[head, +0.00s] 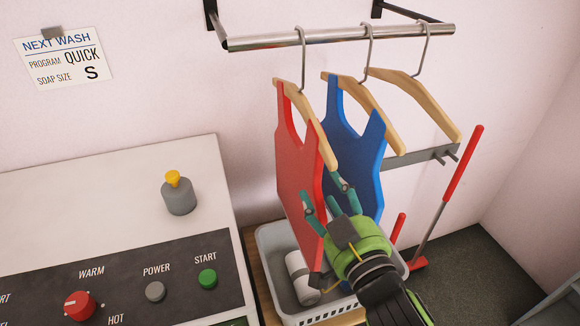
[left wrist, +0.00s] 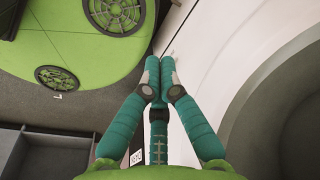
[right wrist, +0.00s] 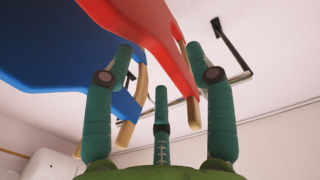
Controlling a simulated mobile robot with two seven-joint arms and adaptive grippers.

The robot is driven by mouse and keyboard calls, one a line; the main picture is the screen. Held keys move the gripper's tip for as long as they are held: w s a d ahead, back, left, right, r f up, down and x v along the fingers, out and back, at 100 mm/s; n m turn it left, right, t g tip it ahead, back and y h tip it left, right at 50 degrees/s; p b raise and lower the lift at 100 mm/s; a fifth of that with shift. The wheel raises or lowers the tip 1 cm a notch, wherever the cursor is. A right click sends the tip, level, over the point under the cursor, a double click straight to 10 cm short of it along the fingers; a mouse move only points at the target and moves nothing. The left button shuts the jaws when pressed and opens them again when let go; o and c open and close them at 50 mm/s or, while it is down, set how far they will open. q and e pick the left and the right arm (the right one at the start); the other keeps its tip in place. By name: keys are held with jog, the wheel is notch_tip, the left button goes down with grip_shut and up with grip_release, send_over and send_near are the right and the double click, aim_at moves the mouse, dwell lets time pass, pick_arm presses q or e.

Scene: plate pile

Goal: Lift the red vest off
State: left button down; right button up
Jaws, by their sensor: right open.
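The red vest (head: 297,160) hangs on a wooden hanger (head: 310,122) at the left end of the metal rail (head: 340,36). My right gripper (head: 325,190) is open at the vest's lower right edge, one finger in front of the red cloth. In the right wrist view, the red vest (right wrist: 150,30) shows between the spread fingers (right wrist: 158,50); I cannot tell whether they touch it. My left gripper (left wrist: 160,68) is seen only in the left wrist view, with its fingertips together and nothing visible between them.
A blue vest (head: 352,130) hangs close to the right of the red one, then an empty hanger (head: 418,92). A grey basket (head: 270,240) with a white roll (head: 300,270) stands below. A washing machine (head: 120,190) with a yellow-topped bottle (head: 178,195) stands left.

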aim_at(322, 184)
jog(key=shift+w+a, duration=0.1)
jog(key=shift+w, duration=0.2)
jog(key=shift+p+x, duration=0.7)
jog(key=shift+x, duration=0.4)
jog(key=p+x, duration=0.1)
jog(key=x, duration=0.2)
jog(key=shift+w+f, duration=0.15)
jog(key=shift+w, duration=0.1)
jog(key=shift+w+a+f, duration=0.1)
jog(key=shift+w+f, duration=0.05)
jog(key=shift+w, duration=0.35)
jog(key=shift+s, duration=0.1)
grip_shut()
pick_arm(q)
jog(key=s+r, duration=0.1)
jog(key=s+d+r, duration=0.1)
jog(key=shift+s+d+r, duration=0.2)
jog(key=shift+s+r, duration=0.15)
